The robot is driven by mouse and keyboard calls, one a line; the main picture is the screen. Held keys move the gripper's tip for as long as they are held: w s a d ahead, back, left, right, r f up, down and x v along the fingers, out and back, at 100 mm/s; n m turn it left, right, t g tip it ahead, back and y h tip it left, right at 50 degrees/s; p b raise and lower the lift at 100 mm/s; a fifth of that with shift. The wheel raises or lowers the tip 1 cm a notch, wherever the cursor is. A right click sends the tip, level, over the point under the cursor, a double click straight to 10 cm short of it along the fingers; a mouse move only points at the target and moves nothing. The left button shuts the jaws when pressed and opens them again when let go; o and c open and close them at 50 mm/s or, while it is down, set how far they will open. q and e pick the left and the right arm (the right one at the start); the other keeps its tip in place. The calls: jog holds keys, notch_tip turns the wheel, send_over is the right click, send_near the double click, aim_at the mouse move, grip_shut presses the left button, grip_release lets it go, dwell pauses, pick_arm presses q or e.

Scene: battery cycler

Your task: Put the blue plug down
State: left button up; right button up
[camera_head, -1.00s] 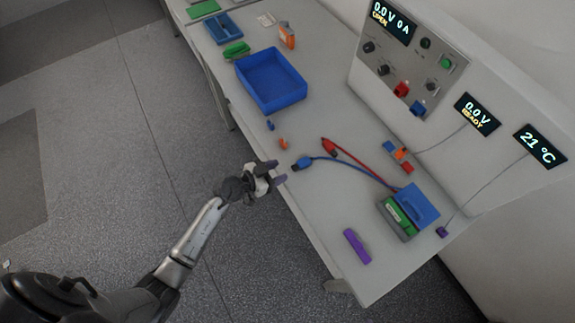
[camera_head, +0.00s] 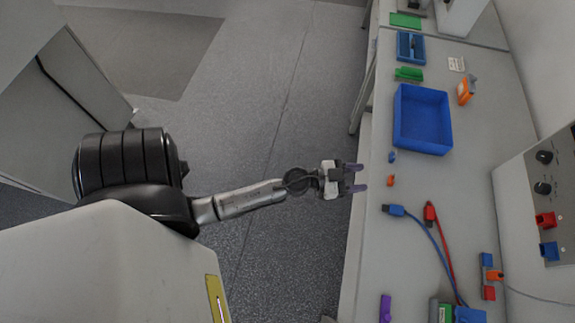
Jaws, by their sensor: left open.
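The blue plug (camera_head: 394,210) lies on the bench on the end of its blue cable, near the front edge. The red plug (camera_head: 430,211) lies to its right on a red cable. My left gripper (camera_head: 357,178) is open and empty, with its two purple fingertips pointing right at the bench's front edge, apart from the blue plug and up and to the left of it.
A blue bin (camera_head: 423,148) stands on the bench (camera_head: 465,185) farther back. A small blue piece (camera_head: 392,157) and an orange piece (camera_head: 391,180) lie near the edge. A panel (camera_head: 540,200) with red and blue sockets is at the right.

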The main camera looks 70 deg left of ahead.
pick_arm(q)
jog(key=s+a+r+n+g+y, duration=0.1)
jog(key=s+a+n+g+y, duration=0.2)
jog(key=s+a+n+y, duration=0.6)
jog(key=s+d+f+m+g+h, duration=0.2)
jog(key=s+d+f+m+g, duration=0.1)
jog(key=s+d+g, duration=0.2)
jog(key=s+d+f+m+g+h, duration=0.2)
jog(key=s+d+f+m+g, duration=0.1)
jog(key=s+d+g, duration=0.3)
jog(key=shift+s+d+f+m, duration=0.3)
jog(key=shift+s+d+m, duration=0.2)
jog(key=shift+s+d, duration=0.4)
jog(key=shift+w, duration=0.1)
